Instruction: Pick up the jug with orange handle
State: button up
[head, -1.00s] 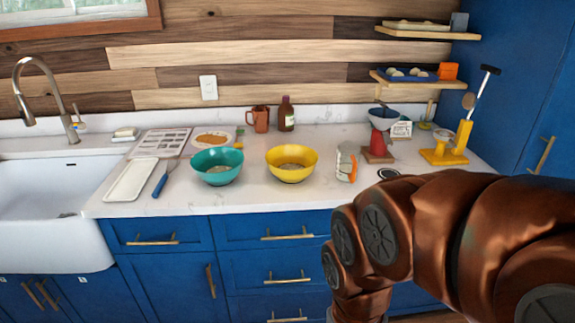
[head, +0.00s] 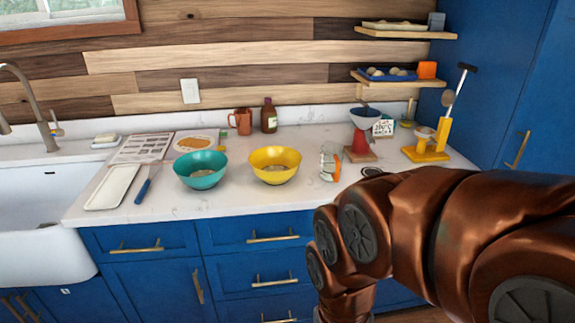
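The jug with orange handle (head: 328,160) stands upright on the white countertop, right of the yellow bowl (head: 275,165). It looks clear or pale, and its orange handle is on the side facing right. My copper-coloured arm fills the lower right of the head view, in front of the counter. My gripper is out of view, so its state is hidden. Nothing touches the jug.
A red cone-shaped stand with a blue-white funnel (head: 363,113) is close behind the jug to the right. A yellow stand (head: 427,150) is further right. A teal bowl (head: 201,169), copper mug (head: 241,121) and brown bottle (head: 269,116) are to the left. The counter's front strip is clear.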

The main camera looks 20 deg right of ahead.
aim_at(332, 152)
jog(key=u, duration=3.15)
jog(key=k, duration=1.95)
jog(key=z, duration=1.6)
